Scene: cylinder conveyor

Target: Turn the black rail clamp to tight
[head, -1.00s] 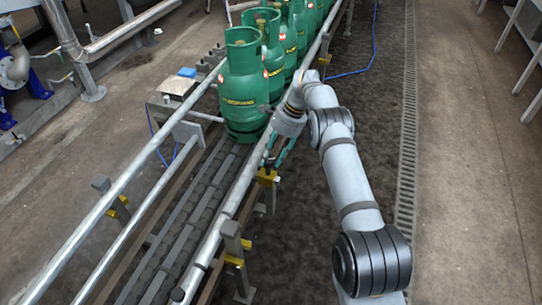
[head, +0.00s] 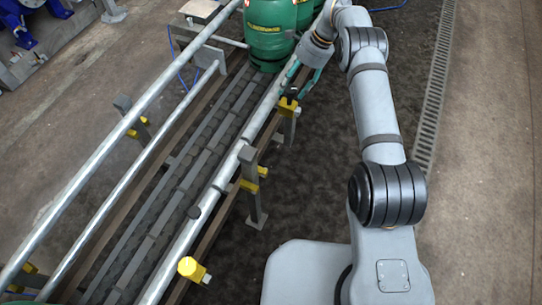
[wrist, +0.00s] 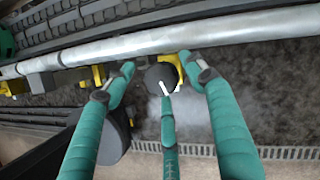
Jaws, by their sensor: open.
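The black rail clamp (wrist: 158,74) shows in the wrist view as a round dark knob with a white mark on its lower right edge, in front of a yellow bracket (wrist: 181,66). In the head view the clamp (head: 289,98) is a small dark shape on a yellow mount beside the conveyor rail. My gripper (wrist: 161,72) is open, with its three green fingers spread around the knob: one left, one right, one below. It also shows in the head view (head: 298,80). I cannot tell whether any finger touches the knob.
The metal guide rail (wrist: 150,42) runs close behind the clamp. A green gas cylinder (head: 269,35) stands on the conveyor near my gripper. The floor to the right is clear.

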